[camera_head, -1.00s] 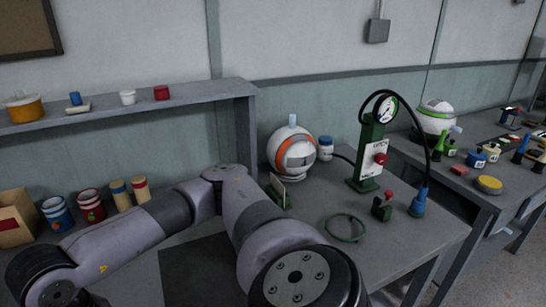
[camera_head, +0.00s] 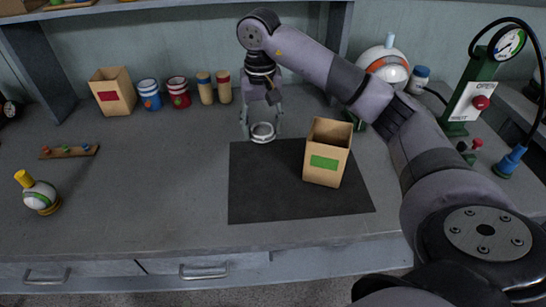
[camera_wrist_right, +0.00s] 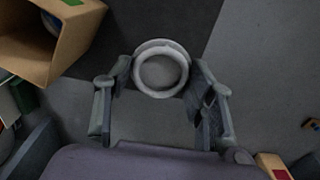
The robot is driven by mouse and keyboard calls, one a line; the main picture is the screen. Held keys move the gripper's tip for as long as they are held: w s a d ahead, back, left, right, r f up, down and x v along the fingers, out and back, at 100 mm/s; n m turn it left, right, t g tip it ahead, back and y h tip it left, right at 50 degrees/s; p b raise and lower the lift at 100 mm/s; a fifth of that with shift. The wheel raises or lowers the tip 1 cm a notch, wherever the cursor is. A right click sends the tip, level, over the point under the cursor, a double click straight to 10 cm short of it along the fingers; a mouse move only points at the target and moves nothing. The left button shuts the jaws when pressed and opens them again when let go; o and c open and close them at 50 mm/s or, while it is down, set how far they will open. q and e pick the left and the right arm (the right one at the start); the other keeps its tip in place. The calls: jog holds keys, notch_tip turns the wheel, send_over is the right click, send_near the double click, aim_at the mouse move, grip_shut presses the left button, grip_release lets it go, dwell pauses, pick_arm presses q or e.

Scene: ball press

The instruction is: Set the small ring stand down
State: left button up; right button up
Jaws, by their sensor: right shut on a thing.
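The small ring stand (camera_head: 262,138) is a pale grey ring at the back edge of the dark mat (camera_head: 265,195). My right gripper (camera_head: 261,127) points down and is shut on it, one finger on each side. In the right wrist view, the ring stand (camera_wrist_right: 160,91) sits upright between the fingertips (camera_wrist_right: 161,75), over the border of dark mat and grey table. Whether its base touches the surface cannot be told. My left gripper is not in view.
An open cardboard box with a green label (camera_head: 327,162) stands on the mat, right of the gripper. Behind are another box (camera_head: 113,92), striped cans (camera_head: 149,95) and two cylinders (camera_head: 206,89). A white-green ball (camera_head: 39,195) sits far left. The mat's left half is clear.

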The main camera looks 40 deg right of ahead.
aim_at(264, 175)
notch_tip(264, 175, down, 14)
jog(key=shift+f+p, duration=0.25)
jog(key=shift+p, duration=0.5)
jog(key=shift+f, duration=0.45)
jog(key=shift+f, duration=0.15)
jog(key=o, duration=1)
jog(key=shift+o, duration=0.2)
